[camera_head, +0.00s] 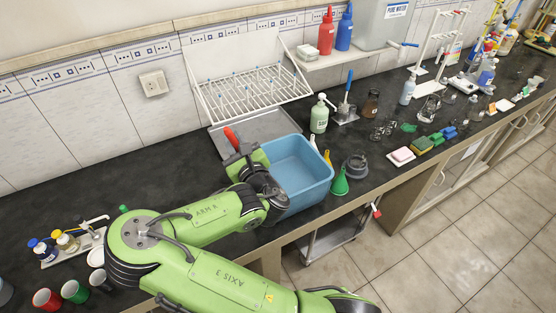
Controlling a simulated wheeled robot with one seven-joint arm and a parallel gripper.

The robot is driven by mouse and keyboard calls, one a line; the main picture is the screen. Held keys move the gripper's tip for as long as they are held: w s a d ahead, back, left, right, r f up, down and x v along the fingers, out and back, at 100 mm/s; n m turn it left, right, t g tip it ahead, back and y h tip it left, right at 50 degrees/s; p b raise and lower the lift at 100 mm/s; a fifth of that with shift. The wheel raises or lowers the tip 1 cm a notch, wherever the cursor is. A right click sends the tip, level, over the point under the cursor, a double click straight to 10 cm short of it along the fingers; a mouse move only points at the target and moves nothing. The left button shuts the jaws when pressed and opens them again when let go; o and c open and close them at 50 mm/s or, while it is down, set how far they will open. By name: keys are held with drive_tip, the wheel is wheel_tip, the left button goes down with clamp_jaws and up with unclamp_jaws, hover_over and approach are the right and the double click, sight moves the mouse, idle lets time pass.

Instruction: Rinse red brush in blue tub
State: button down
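The blue tub (309,191) stands on the dark bench, right of my gripper. The red brush (231,138) shows only as a tilted red handle, standing up at the left of the tub. Its lower part and head are hidden behind my gripper and wrist. My gripper (240,153) is at the tub's left edge and appears shut around the brush just below the red handle. The fingers are small and partly hidden. I cannot tell whether the brush head is inside the tub.
A drying rack (250,92) with a grey tray stands behind. A green bottle (319,117), a blue-handled brush (347,87) and a brown bottle (370,104) stand behind right. A green funnel (340,183) is close on the tub's right. Cups (75,291) stand at the front left.

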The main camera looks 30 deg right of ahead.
wheel_tip(320, 180, up, 4)
drive_tip(key=p, duration=0.3)
idle(0.3)
idle(0.5)
